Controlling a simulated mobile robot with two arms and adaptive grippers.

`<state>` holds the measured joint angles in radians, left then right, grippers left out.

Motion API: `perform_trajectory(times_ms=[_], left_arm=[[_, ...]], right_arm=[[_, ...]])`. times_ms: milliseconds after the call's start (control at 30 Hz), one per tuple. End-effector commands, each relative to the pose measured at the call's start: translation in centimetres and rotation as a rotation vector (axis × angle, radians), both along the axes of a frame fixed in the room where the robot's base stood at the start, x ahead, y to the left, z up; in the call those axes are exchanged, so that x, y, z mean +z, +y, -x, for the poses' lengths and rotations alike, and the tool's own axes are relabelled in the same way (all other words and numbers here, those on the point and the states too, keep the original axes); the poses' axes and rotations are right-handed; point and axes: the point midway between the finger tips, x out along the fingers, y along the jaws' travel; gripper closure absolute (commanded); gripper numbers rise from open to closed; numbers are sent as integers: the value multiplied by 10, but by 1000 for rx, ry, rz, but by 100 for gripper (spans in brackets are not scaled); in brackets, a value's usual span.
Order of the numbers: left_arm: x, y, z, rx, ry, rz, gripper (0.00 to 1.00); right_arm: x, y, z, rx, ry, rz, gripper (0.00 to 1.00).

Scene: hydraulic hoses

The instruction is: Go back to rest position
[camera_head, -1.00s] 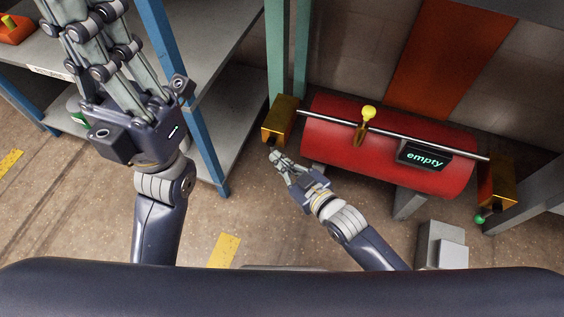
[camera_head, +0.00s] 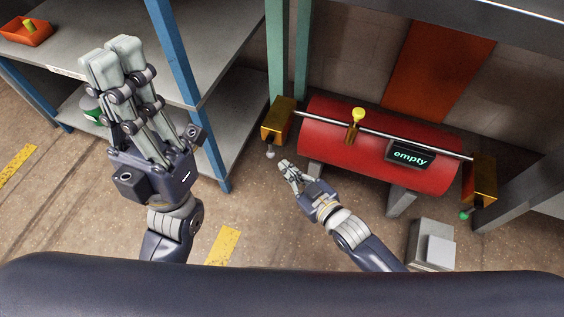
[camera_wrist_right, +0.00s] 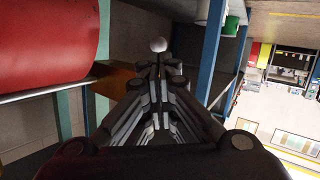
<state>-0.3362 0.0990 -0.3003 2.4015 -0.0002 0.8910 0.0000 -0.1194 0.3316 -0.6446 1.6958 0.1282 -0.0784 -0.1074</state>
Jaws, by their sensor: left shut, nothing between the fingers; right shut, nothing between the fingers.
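My left gripper (camera_head: 118,62) is shut and empty, raised in front of the shelf unit at the left in the head view. My right gripper (camera_head: 286,172) is shut and empty, just below and left of the red tank (camera_head: 375,146). It also shows in the right wrist view (camera_wrist_right: 158,62), its fingers together and pointing up toward a small white ball (camera_wrist_right: 158,44). In the head view that ball (camera_head: 270,154) hangs under the left brass block (camera_head: 279,119), apart from the right fingertips.
A display (camera_head: 409,155) on the tank reads "empty", and a yellow knob (camera_head: 358,115) stands on its rod. A grey shelf unit with blue posts (camera_head: 183,60) holds an orange bin (camera_head: 27,33). A grey box (camera_head: 432,246) stands at the lower right.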

Motion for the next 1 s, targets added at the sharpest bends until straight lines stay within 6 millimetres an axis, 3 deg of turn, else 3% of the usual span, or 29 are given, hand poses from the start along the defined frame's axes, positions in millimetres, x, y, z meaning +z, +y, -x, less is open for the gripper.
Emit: perform_trajectory(times_ms=[100, 300, 733, 867, 967, 1000], left_arm=[[14, 0, 1, 0, 9, 1, 100], [26, 0, 1, 0, 10, 0, 100], [30, 0, -2, 1, 18, -2, 100], [25, -9, -29, 4, 107, -33, 100], [5, -22, -76, 10, 274, -88, 100], [-10, -28, -98, 14, 363, -116, 100]], right_arm=[[9, -20, 25, 0, 5, 4, 100], [13, -42, 52, -1, 4, 2, 100], [15, -52, 65, -2, 3, 1, 100], [15, -61, 62, -24, 32, 23, 100], [10, -77, 61, -66, 90, 63, 100], [6, -86, 62, -88, 121, 83, 100]])
